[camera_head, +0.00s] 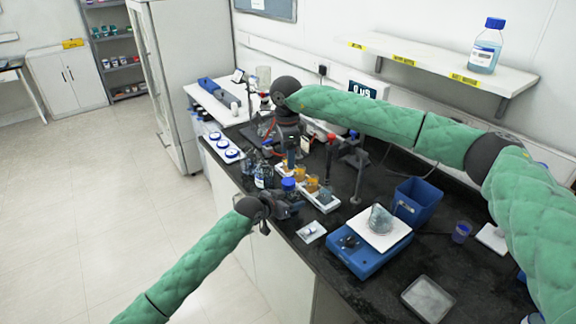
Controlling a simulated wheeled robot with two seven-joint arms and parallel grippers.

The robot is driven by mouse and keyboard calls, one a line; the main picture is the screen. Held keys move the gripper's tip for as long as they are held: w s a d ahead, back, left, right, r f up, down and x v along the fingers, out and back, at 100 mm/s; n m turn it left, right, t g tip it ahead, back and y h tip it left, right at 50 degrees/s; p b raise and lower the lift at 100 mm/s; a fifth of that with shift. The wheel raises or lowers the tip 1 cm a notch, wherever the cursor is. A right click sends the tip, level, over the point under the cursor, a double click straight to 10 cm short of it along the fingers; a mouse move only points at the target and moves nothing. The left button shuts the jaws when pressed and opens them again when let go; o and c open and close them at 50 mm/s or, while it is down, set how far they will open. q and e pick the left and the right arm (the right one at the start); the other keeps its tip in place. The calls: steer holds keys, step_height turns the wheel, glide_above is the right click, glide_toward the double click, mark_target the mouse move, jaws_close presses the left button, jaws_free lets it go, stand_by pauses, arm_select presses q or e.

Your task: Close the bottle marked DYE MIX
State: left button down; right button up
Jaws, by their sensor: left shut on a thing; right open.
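My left gripper (287,207) is low at the near left edge of the black bench and is shut on a small bottle with a blue cap (288,184). The cap shows just above the fingers; most of the bottle's body is hidden by the gripper. A dark glass bottle (264,177) with a pale label stands just left of it, with no blue cap visible on top. I cannot read DYE MIX on either bottle. My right gripper (290,152) is open, pointing down above and behind the blue cap, apart from it.
A white rack with amber-filled beakers (312,183) stands right of the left gripper. A tray with blue-topped items (223,146) lies left. A wall shelf (440,66) holds a blue-capped bottle (486,48).

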steer(key=shift+r, duration=0.75)
arm_select(q)
steer(key=shift+c, duration=1.3)
jaws_free()
steer(key=shift+s+a+r+b, duration=0.1)
steer(key=shift+s+a+b, duration=0.25)
steer(key=shift+s+a, duration=0.1)
steer(key=b+v, duration=0.2)
steer(key=v, duration=0.3)
steer(key=shift+s+a+r, duration=0.2)
steer(key=shift+r, duration=0.05)
arm_select(e)
step_height(320, 180, down, 3)
arm_select(q)
steer(key=shift+s+a+r, duration=0.2)
steer(key=shift+s+r, duration=0.05)
steer(key=shift+s, duration=0.05)
